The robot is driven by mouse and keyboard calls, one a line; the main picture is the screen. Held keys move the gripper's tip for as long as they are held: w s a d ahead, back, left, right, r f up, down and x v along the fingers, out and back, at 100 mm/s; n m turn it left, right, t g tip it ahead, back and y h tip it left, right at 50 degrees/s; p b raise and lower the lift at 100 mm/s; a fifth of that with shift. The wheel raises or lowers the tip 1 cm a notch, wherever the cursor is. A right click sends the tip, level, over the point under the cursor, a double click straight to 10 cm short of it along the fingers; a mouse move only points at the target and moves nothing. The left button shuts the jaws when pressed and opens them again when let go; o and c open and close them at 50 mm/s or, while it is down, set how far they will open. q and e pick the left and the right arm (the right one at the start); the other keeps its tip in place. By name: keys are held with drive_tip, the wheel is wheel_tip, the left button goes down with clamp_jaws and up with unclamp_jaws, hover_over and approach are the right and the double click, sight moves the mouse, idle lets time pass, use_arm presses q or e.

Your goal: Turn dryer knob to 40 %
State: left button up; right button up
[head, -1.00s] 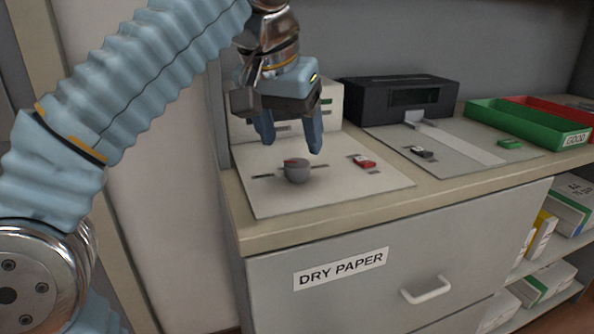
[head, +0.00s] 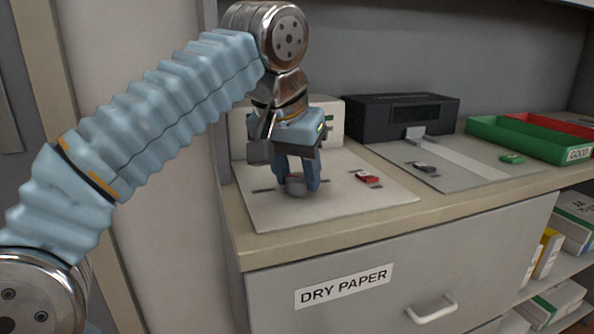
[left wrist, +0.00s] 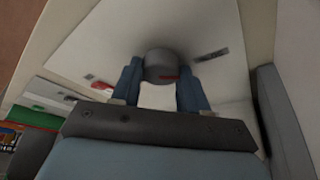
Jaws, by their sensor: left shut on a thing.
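The dryer knob (head: 296,187) is a round grey knob on the light panel (head: 345,211) on top of the counter. In the left wrist view the knob (left wrist: 158,64) shows a red mark on its near side. My left gripper (head: 299,186) points down over it, with its blue fingers on either side, shut on the knob. The fingers also show in the left wrist view (left wrist: 160,85). The knob's top is partly hidden by the gripper in the head view. My right gripper is not in view.
A red switch (head: 368,178) sits right of the knob on the panel. A black machine (head: 402,117) stands behind, with a green tray (head: 530,140) marked GOOD at the right. A drawer labelled DRY PAPER (head: 343,287) is below the counter edge.

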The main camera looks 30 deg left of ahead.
use_arm(q)
drive_tip(key=shift+m, duration=0.3)
drive_tip(key=shift+c, duration=0.3)
drive_tip(key=m+h+p, duration=0.1)
drive_tip(key=m, duration=0.1)
drive_tip(key=m+h+p, duration=0.1)
drive_tip(key=m, duration=0.2)
drive_tip(key=shift+a+r+g+p, duration=0.1)
drive_tip(key=shift+a+g+p, duration=0.05)
drive_tip(key=shift+g+p, duration=0.2)
drive_tip(key=m+h+p, duration=0.1)
drive_tip(key=m+p, duration=0.1)
drive_tip(key=m, duration=0.1)
drive_tip(key=shift+w+a+m+g, duration=0.1)
drive_tip(key=shift+m+g, duration=0.15)
drive_tip(key=shift+m, duration=0.05)
drive_tip(key=shift+m+g+h+p, duration=0.4)
drive_tip(key=shift+m+h+p, duration=0.15)
drive_tip(key=shift+m, duration=0.95)
drive_tip(key=o, duration=1)
drive_tip(key=shift+o, duration=0.2)
